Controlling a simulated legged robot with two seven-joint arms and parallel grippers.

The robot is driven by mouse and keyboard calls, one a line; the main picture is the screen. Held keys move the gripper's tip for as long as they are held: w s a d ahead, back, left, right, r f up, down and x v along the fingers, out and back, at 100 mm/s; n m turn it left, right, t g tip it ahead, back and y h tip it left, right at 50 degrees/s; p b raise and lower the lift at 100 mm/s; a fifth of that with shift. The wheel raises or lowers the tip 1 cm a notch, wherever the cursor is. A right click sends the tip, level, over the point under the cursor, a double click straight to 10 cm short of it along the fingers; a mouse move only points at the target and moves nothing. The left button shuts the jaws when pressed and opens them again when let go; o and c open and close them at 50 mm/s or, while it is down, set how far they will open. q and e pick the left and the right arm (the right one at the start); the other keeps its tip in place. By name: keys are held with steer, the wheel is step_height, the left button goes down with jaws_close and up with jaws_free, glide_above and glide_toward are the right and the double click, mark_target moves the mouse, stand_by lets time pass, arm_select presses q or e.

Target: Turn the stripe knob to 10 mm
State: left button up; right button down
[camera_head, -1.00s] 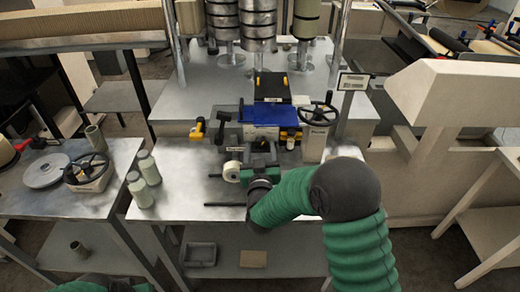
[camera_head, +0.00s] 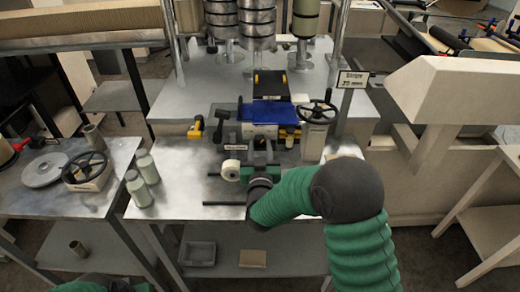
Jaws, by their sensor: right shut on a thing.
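My right gripper (camera_head: 260,171) reaches over the near part of the metal bench and is shut at the green and dark fitting in front of the machine. The stripe knob itself cannot be made out; my gripper and wrist cover what is in the jaws. A white roll (camera_head: 231,169) sits just left of the gripper. A small sign (camera_head: 353,80) on a post at the right reads "Stripe" with a value in mm; its digits are not clear. My left arm shows only at the bottom left edge, with its gripper out of view.
A black handwheel (camera_head: 318,112) stands right of the blue-topped unit (camera_head: 268,112). A black lever (camera_head: 221,124) is at its left. Two pale bottles (camera_head: 137,188) stand on the bench's left edge. A second handwheel (camera_head: 86,167) is on the left table. Dark rods lie near the gripper.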

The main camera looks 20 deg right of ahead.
steer(key=m+b, duration=0.2)
steer(key=m, duration=0.1)
steer(key=shift+a+f+b, duration=0.1)
steer(key=shift+f+b, duration=0.1)
steer(key=shift+b, duration=0.2)
steer(key=shift+r+m+b, duration=0.15)
steer(key=shift+m+b, duration=0.6)
steer(key=shift+m, duration=0.45)
steer(key=c, duration=0.9)
jaws_free()
steer(key=b+v, duration=0.5)
steer(key=v, duration=1.1)
steer(key=shift+s+a, duration=0.15)
steer(key=shift+s, duration=0.2)
